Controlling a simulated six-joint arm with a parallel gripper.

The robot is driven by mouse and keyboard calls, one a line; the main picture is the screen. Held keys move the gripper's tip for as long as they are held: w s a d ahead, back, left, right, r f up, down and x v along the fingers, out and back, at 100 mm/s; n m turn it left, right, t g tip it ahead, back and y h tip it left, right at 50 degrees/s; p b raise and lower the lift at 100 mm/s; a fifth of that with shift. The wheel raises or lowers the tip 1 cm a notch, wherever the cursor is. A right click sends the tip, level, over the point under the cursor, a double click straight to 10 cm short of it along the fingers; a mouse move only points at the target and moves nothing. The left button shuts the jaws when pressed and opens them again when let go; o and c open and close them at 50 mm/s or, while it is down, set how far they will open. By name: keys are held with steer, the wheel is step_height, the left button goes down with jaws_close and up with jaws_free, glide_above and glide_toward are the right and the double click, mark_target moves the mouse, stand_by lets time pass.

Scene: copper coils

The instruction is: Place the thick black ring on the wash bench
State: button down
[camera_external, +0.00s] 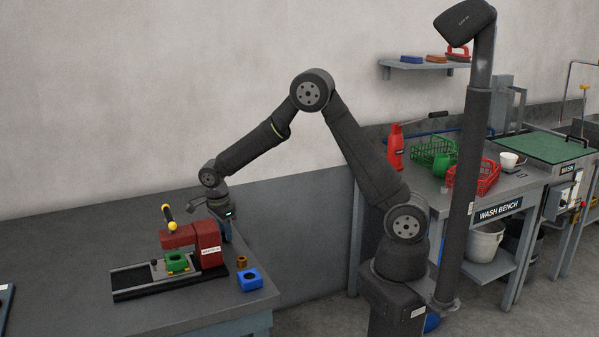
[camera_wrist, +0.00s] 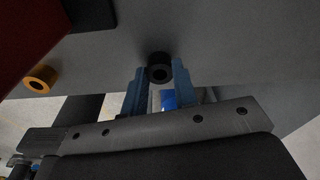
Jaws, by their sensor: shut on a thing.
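In the external view my gripper (camera_external: 226,236) is low behind the red press, and the ring is hidden there. The wash bench (camera_external: 438,196) stands at the right, behind my arm's base, with its name on a front label.
The red press (camera_external: 208,243) with a green block (camera_external: 177,262) is close beside my gripper. An orange ring (camera_external: 242,261) and a blue block (camera_external: 249,279) are nearby. The bench carries a red bottle (camera_external: 396,148), a green basket (camera_external: 433,153) and a red basket (camera_external: 474,178).

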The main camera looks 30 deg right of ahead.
steer(key=shift+r, duration=0.15)
steer(key=shift+r, duration=0.3)
steer(key=r, duration=0.3)
steer(key=shift+w+d+r, duration=0.15)
steer(key=shift+d+r, duration=0.2)
steer(key=shift+r, duration=0.05)
steer(key=w+d+r, duration=0.3)
steer(key=d+r, duration=0.3)
steer(key=d, duration=0.5)
steer(key=w+d+f+n, duration=0.2)
steer(key=d+f+n, duration=0.3)
steer(key=d, duration=0.4)
steer(key=w+d+f+n+y, duration=0.1)
steer(key=w+d+f+n, duration=0.2)
steer(key=d, duration=0.7)
steer(key=w+d+f+n+t, duration=0.1)
steer(key=w+d+f+n, duration=0.1)
steer(key=d+f+n, duration=0.5)
step_height(320, 180, down, 3)
steer(key=d, duration=0.2)
steer(key=shift+w+d+f+n, duration=0.15)
steer(key=shift+d+f+n, duration=0.05)
steer(key=shift+d+n, duration=0.2)
steer(key=shift+a, duration=0.1)
